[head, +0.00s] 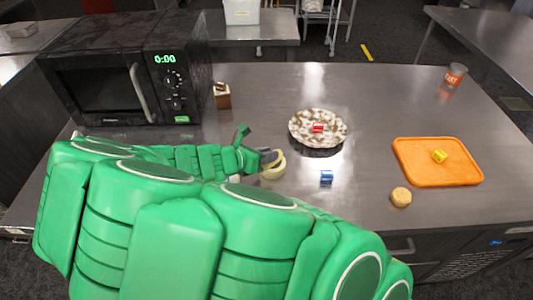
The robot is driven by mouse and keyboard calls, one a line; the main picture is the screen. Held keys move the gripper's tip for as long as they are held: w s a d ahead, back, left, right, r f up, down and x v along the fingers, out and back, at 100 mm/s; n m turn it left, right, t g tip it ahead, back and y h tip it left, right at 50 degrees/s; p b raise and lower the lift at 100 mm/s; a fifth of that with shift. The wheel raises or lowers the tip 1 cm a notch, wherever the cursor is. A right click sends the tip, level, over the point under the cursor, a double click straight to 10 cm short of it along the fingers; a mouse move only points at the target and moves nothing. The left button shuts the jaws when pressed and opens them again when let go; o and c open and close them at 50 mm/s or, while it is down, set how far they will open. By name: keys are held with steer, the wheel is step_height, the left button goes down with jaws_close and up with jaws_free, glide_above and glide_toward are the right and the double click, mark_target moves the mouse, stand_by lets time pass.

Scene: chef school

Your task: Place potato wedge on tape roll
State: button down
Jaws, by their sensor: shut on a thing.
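My gripper (268,157) is at the end of my green arm, left of the middle of the steel counter. It is shut on a small pale piece at its tips, which looks like the potato wedge but is mostly hidden. A pale yellow, ring-like thing, which looks like the tape roll (272,173), lies right at and below the fingertips. The gripper and arm cover part of it. I cannot tell whether the held piece touches the roll.
A patterned plate (300,138) with a red block (318,128), a blue block (327,176), a round tan thing (401,197) and an orange board (440,174) with a yellow block (439,156) lie to the right. A black microwave (120,70), brown box (222,96) and can (455,75) stand farther back.

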steer(key=c, duration=1)
jaws_free()
steer(key=shift+o, duration=0.2)
steer(key=shift+r, duration=0.1)
steer(key=v, duration=1.2)
